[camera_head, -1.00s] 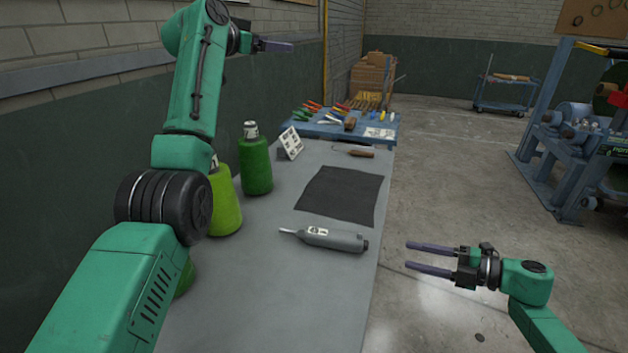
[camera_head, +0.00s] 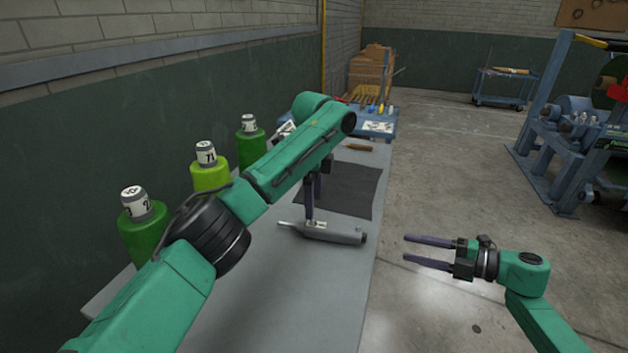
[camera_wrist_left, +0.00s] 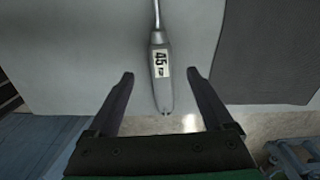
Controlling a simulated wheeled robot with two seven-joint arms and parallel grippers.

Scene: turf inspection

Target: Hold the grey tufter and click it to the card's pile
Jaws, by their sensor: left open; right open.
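The grey tufter (camera_head: 335,234) lies on the grey table (camera_head: 290,285), its thin tip pointing left in the head view. My left gripper (camera_head: 314,208) reaches down over it from above. In the left wrist view the tufter (camera_wrist_left: 161,85) lies lengthwise between the two open fingers (camera_wrist_left: 163,88), with a white label reading 45. The fingers are apart from its sides; their exact height above it is hard to tell. My right gripper (camera_head: 430,251) is open and empty, off the table's right edge. A dark pile piece (camera_head: 355,190), perhaps the card's, lies behind the tufter. The small white card (camera_head: 284,130) is mostly hidden by my left arm.
Green yarn cones (camera_head: 145,228) stand along the wall on the table's left. A wooden-handled tool (camera_head: 358,147) lies beyond the dark piece. A blue tool bench (camera_head: 385,122) stands at the far end.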

